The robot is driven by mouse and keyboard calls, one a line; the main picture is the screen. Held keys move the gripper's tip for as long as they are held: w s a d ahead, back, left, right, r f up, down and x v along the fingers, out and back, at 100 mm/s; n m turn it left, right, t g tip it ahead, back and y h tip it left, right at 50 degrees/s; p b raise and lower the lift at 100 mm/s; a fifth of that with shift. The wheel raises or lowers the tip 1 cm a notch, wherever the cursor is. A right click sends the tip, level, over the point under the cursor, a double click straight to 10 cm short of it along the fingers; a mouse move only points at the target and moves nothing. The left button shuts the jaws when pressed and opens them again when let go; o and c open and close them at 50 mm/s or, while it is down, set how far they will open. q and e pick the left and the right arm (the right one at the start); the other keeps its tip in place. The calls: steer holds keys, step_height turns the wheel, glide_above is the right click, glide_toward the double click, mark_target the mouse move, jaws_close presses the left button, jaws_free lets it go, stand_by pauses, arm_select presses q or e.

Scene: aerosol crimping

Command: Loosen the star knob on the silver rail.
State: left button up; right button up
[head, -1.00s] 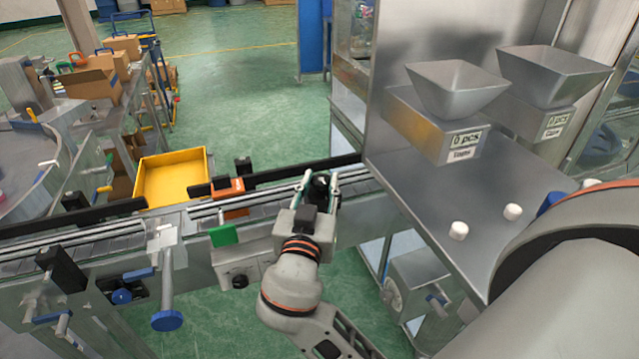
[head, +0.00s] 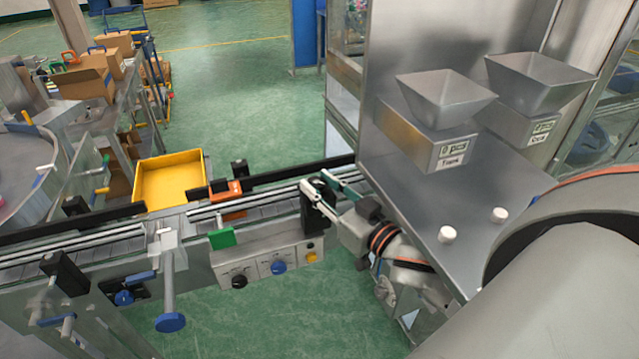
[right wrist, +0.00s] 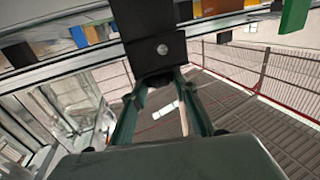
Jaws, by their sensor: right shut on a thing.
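The silver rail (head: 265,198) runs along the conveyor's near side. A black bracket (head: 314,210) stands at its right part. In the right wrist view this bracket (right wrist: 153,35) has a bolt on its face. My right gripper (head: 320,184) reaches in from the lower right, with its fingers at the bracket. In the right wrist view the gripper (right wrist: 157,88) is shut on a dark knob at the bracket's lower end. The fingers mostly hide the knob, so its star shape cannot be made out. My left gripper is not in view.
A control box with knobs (head: 278,268) hangs below the conveyor. A green block (head: 221,238) and an orange block (head: 228,191) sit near the rail. A yellow tray (head: 170,182) is behind. A steel table with two hoppers (head: 445,98) stands on the right.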

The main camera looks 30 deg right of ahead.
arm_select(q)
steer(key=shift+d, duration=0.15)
arm_select(e)
steer(key=shift+d+n+y, duration=0.15)
steer(key=shift+n+y, duration=0.45)
steer(key=shift+y, duration=0.4)
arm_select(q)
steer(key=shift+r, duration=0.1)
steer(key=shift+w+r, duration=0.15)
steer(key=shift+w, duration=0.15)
arm_select(e)
steer(key=shift+n+y, duration=0.3)
steer(key=shift+y, duration=0.1)
steer(key=o, duration=1.1)
steer(key=shift+w, duration=0.1)
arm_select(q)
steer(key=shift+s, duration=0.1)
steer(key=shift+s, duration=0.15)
arm_select(e)
steer(key=shift+h, duration=0.3)
